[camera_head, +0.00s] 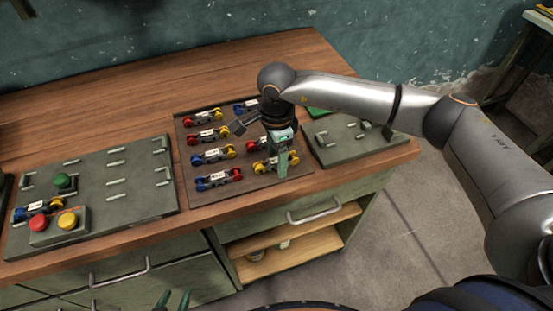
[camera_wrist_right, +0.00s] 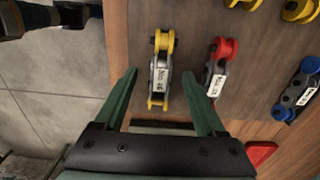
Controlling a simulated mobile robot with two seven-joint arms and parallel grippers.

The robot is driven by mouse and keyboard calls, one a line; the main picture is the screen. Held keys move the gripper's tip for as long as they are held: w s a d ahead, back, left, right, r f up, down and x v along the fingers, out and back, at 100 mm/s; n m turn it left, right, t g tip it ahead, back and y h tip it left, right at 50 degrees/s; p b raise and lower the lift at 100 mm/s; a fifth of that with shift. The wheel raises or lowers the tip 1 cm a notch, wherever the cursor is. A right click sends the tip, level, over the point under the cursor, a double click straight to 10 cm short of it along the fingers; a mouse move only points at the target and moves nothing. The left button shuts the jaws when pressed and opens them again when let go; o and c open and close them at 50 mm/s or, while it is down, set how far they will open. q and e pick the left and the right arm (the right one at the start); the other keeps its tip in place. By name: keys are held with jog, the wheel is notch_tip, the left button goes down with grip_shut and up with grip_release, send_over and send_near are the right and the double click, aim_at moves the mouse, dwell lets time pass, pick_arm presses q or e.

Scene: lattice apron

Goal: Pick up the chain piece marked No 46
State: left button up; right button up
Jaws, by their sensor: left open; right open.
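The chain piece marked No 46 (camera_wrist_right: 161,70) has yellow rollers and a grey body with a white label, and lies on a brown tray (camera_head: 203,191). In the head view the yellow piece (camera_head: 264,165) is partly hidden by my right gripper (camera_head: 281,164). My right gripper is open over it. In the right wrist view its two green fingers (camera_wrist_right: 160,74) appear on either side of the piece, with nothing held; I cannot tell whether they touch it. My left gripper (camera_head: 172,300) is open and empty at the bottom edge of the head view, in front of the bench.
A red chain piece (camera_wrist_right: 218,68) lies close to the yellow one, and a blue one (camera_wrist_right: 298,90) beyond it. Several more pieces lie on the tray. A grey panel with buttons (camera_head: 100,195) is on the left; a smaller panel (camera_head: 350,140) is on the right.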

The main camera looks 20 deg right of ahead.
grip_shut()
dwell(0.6)
